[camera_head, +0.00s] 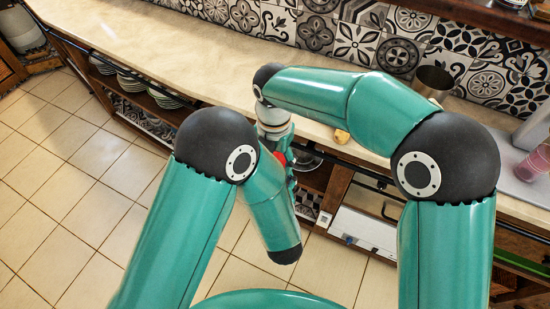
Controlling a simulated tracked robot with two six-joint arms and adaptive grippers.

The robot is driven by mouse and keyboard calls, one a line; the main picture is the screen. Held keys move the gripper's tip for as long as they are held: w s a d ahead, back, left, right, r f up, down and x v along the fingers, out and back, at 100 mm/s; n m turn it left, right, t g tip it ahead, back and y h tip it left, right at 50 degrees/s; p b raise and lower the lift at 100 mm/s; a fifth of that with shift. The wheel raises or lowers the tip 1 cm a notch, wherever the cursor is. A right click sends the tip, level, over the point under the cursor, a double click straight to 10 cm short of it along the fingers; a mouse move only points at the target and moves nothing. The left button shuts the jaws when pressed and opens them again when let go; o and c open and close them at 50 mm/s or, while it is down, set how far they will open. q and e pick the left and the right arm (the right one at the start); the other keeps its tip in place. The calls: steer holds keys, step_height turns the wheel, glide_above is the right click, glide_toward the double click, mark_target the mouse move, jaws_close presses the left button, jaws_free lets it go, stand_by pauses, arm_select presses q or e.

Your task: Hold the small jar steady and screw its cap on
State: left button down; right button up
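I cannot make out the small jar or its cap in the head view. My teal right arm reaches in from the right, and its wrist points down at the counter's front edge. Below that wrist are white-grey parts and a small red patch, partly hidden behind my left arm. I cannot tell which of these parts belong to a gripper. My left arm comes up from the lower left and bends down at its dark joint. Its fingers do not show. A small yellowish round object (341,136) lies on the counter near its front edge; I cannot tell what it is.
The pale counter (180,55) runs along a patterned tile wall (355,42). A metal pot (433,82) stands at the back right. A pink cup (535,165) is at the far right. Stacked plates (150,93) sit on open shelving below. The tiled floor (70,190) at left is clear.

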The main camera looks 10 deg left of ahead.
steer(key=m, duration=0.6)
steer(key=o, duration=1.3)
steer(key=shift+r, duration=2.25)
steer(key=shift+c, duration=0.3)
